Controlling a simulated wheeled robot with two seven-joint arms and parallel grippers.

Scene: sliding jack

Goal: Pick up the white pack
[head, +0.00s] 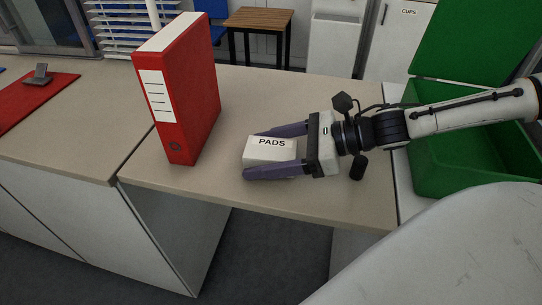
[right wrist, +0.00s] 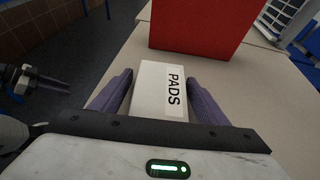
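The white pack (head: 269,154), a small box labelled PADS, lies on the beige desk and also shows in the right wrist view (right wrist: 158,92). My right gripper (head: 277,151) comes in from the right, low over the desk. Its two purple fingers (right wrist: 160,95) lie along either side of the pack, one near and one far. A thin gap seems to show beside one finger in the right wrist view, so it looks open around the pack. What seems to be my left gripper (right wrist: 36,82) shows small and dark at the left of that view; its opening is unclear.
A tall red binder (head: 180,90) stands upright on the desk (head: 240,195), left of the pack, beyond the fingertips. A green open box (head: 470,165) is at the right, under my right arm. The desk's front edge is close to the pack.

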